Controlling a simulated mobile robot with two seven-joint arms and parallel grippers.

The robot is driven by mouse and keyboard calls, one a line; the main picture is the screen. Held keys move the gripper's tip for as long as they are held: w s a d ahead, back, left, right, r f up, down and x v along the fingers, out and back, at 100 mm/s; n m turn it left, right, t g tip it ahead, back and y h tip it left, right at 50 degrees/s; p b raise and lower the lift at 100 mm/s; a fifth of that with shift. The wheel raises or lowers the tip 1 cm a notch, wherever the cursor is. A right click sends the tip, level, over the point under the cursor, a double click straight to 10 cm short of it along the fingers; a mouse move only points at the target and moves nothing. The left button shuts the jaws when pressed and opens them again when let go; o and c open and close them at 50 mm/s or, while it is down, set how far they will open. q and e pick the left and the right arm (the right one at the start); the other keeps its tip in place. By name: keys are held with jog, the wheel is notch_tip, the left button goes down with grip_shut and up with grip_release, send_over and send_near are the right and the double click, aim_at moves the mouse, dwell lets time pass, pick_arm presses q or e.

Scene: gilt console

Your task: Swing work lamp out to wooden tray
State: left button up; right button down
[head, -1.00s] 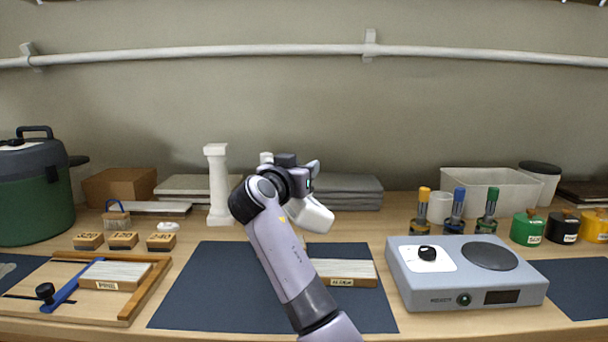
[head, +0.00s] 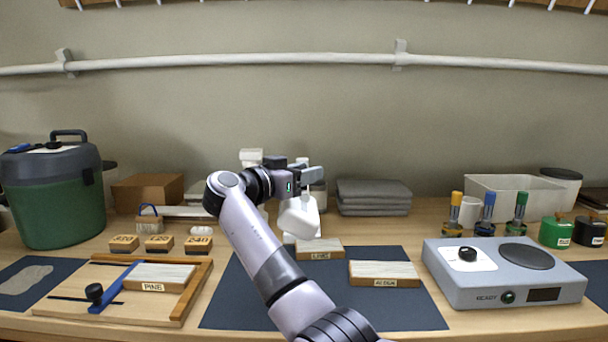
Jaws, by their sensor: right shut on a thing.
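The work lamp shows as a white post (head: 251,156) standing behind my arm and a white lamp head (head: 300,218) hanging over the far part of the dark blue mat. Most of the post and the link between post and head are hidden by my arm. My right gripper (head: 314,176) is shut on the lamp at the top of its head; the exact contact is hard to see. The wooden tray (head: 120,308) lies at the front left, with a blue bar and a block labelled PINE on it. It is well left of the lamp head. My left gripper is out of view.
Blocks labelled LIME (head: 320,250) and ALDER (head: 385,273) lie on the dark blue mat (head: 235,312). Several small numbered blocks (head: 159,244) sit behind the tray. A green lidded pot (head: 55,208) stands far left, a grey device (head: 504,273) at right.

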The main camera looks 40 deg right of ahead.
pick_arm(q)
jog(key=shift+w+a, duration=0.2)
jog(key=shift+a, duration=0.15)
pick_arm(e)
jog(key=shift+w+a+r+g, duration=0.1)
jog(key=shift+w+a+g, duration=0.2)
jog(key=shift+a, duration=0.05)
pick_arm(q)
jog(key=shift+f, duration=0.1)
pick_arm(e)
jog(key=c, duration=0.8)
grip_release()
pick_arm(q)
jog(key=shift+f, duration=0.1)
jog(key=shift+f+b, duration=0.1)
jog(key=shift+b, duration=0.3)
pick_arm(e)
jog(key=s+a, duration=0.1)
jog(key=a, duration=0.6)
